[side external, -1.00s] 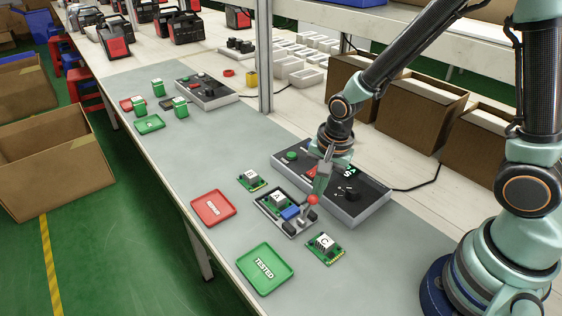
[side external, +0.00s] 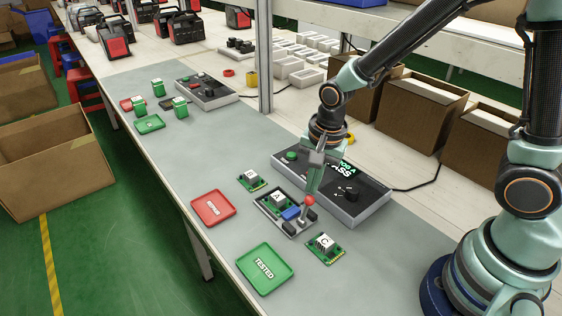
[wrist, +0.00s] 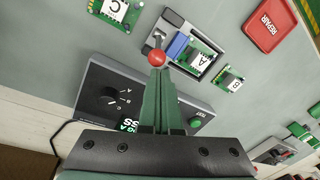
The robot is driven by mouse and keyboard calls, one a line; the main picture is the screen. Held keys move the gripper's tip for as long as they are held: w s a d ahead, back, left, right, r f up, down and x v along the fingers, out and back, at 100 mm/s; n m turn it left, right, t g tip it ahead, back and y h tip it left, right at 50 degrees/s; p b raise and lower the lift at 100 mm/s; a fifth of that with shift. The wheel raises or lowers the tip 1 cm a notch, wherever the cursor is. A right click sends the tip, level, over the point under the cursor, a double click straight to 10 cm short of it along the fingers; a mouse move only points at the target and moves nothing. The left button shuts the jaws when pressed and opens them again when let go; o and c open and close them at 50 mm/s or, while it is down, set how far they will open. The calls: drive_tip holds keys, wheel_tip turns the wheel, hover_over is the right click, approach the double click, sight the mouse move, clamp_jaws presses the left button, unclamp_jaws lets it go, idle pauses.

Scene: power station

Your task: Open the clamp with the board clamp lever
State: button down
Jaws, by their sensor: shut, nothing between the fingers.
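The board clamp lever has a red ball (side external: 309,201) on a grey stem and stands roughly upright at the right end of the test fixture (side external: 267,205). Board A (side external: 277,200) lies in the fixture beside the blue clamp block (side external: 291,213). I cannot tell if the block presses on it. My gripper (side external: 312,190) is shut and empty, fingers pointing down just behind the ball. In the wrist view the fingertips (wrist: 157,72) end right at the red ball (wrist: 157,58); I cannot tell whether they touch.
The tester box (side external: 345,205) stands behind the fixture, its screen partly hidden but showing "PASS". Board B (side external: 251,180) and board C (side external: 323,248) lie on either side. A red repair tray (side external: 212,223) and a green tested tray (side external: 248,280) lie in front, with bare mat around.

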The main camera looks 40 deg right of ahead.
drive_tip(key=shift+r, duration=0.15)
drive_tip(key=d+r, duration=0.4)
drive_tip(key=r, duration=0.4)
drive_tip(key=shift+w+r, duration=0.2)
drive_tip(key=shift+r, duration=0.1)
idle(0.5)
drive_tip(key=d+f, duration=0.2)
drive_tip(key=f, duration=0.1)
idle(0.4)
